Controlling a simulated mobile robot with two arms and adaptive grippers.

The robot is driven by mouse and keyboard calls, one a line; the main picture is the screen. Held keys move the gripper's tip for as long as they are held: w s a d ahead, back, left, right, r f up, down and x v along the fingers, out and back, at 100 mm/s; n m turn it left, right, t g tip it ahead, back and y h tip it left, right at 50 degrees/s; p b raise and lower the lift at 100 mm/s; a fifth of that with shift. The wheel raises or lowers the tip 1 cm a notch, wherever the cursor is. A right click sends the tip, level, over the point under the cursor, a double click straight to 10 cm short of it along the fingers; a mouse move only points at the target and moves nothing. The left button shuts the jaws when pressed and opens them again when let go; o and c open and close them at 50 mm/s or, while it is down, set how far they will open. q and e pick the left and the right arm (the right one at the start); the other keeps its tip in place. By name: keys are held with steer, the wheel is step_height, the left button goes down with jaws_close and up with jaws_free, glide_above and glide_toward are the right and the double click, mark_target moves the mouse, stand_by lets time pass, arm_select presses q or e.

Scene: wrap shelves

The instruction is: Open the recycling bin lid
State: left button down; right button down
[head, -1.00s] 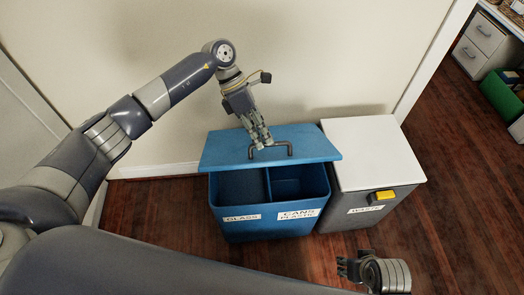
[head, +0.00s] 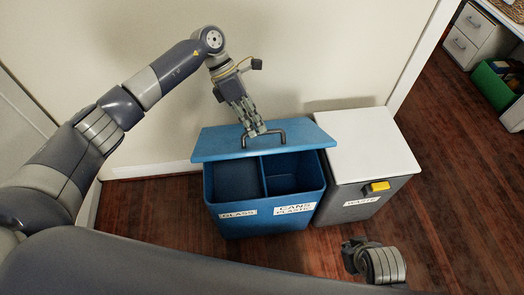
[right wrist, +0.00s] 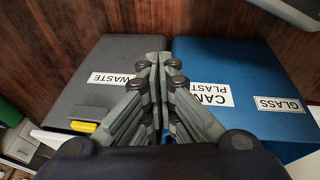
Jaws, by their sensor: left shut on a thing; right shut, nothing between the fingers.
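The blue recycling bin (head: 265,213) stands against the wall, with labels reading GLASS and CANS PLASTIC. Its blue lid (head: 222,143) is raised at the back, and the two compartments inside show. The lid's dark handle (head: 283,133) is at the middle of the lid. My left gripper (head: 254,133) is shut on the handle. My right gripper (head: 350,254) is shut and empty, low in front of the bins. In the right wrist view its fingers (right wrist: 158,95) are in front of the waste bin and the blue bin (right wrist: 245,75).
A grey waste bin (head: 350,205) with a white lid (head: 363,145) and a yellow pedal-like tab (head: 377,187) stands right beside the blue bin. A green box (head: 500,82) and white drawers (head: 480,38) are at the far right. The wooden floor (head: 450,200) on the right is clear.

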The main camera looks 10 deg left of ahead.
steer(key=w+a+r+n+t, duration=0.5)
steer(key=a+n, duration=0.4)
steer(key=n, duration=0.8)
steer(key=a+r+n+t+y, duration=0.2)
steer(key=a+r+n, duration=0.1)
steer(key=a+n, duration=0.5)
steer(key=a+r+n+t+y, duration=0.25)
steer(key=a+n, duration=0.25)
steer(key=n, duration=0.5)
steer(key=w+a, duration=0.3)
steer(key=w, duration=0.7)
steer(key=shift+w+a, duration=0.2)
steer(key=shift+a, duration=0.15)
steer(key=shift+r, duration=0.15)
